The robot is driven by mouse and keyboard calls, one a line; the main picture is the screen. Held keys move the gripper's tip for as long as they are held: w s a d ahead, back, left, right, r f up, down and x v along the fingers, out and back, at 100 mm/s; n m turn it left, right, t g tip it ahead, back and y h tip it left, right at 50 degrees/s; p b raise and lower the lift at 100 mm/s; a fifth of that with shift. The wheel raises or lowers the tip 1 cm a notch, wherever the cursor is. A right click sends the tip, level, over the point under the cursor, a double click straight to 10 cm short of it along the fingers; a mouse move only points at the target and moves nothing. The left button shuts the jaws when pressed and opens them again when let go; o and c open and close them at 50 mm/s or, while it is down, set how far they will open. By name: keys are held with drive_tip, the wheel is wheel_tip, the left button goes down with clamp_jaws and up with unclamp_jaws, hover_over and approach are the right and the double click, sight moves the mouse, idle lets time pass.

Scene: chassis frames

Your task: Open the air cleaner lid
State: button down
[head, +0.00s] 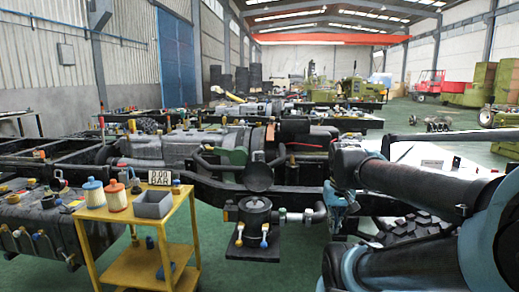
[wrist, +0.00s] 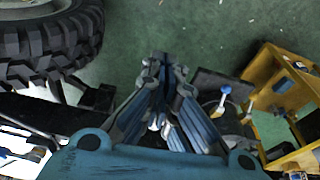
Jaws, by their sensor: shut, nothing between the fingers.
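The air cleaner (head: 255,214) is a dark round canister on a black base plate in the head view. Two latches with coloured tips hang at its front, a left latch (head: 240,232) and a right latch (head: 265,236). A round black disc (head: 258,178) stands upright just above and behind the canister; it looks like the lid raised, but I cannot see the hinge clearly. My gripper (head: 337,222) points down to the right of the canister, apart from it. In the wrist view my gripper (wrist: 165,62) is shut and empty, with a blue-tipped latch (wrist: 225,91) to its right.
A yellow cart (head: 150,268) stands left of the air cleaner, carrying a grey bin (head: 153,204) and filters (head: 116,196). A chassis rail (head: 215,190) runs behind. A large tyre (head: 415,226) lies to the right. Green floor (head: 225,275) is free in front.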

drive_tip(key=w+a+r, duration=0.3)
drive_tip(key=w+r, duration=0.9)
drive_tip(key=w, duration=0.1)
drive_tip(key=w+a+r, duration=0.3)
drive_tip(key=w+a, duration=0.1)
drive_tip(key=w, duration=0.4)
drive_tip(key=w+a+r, duration=0.3)
drive_tip(key=w+a, duration=0.2)
drive_tip(key=w, duration=0.3)
drive_tip(key=w+a+r, duration=0.4)
drive_tip(key=w, duration=0.5)
drive_tip(key=w+a+t, duration=0.1)
drive_tip(key=w+a, duration=1)
drive_tip(key=w, duration=0.1)
drive_tip(key=s+x, duration=0.1)
drive_tip(key=x, duration=0.9)
drive_tip(key=shift+s+m, duration=0.3)
drive_tip(key=shift+s, duration=1.6)
drive_tip(key=shift+f, duration=0.1)
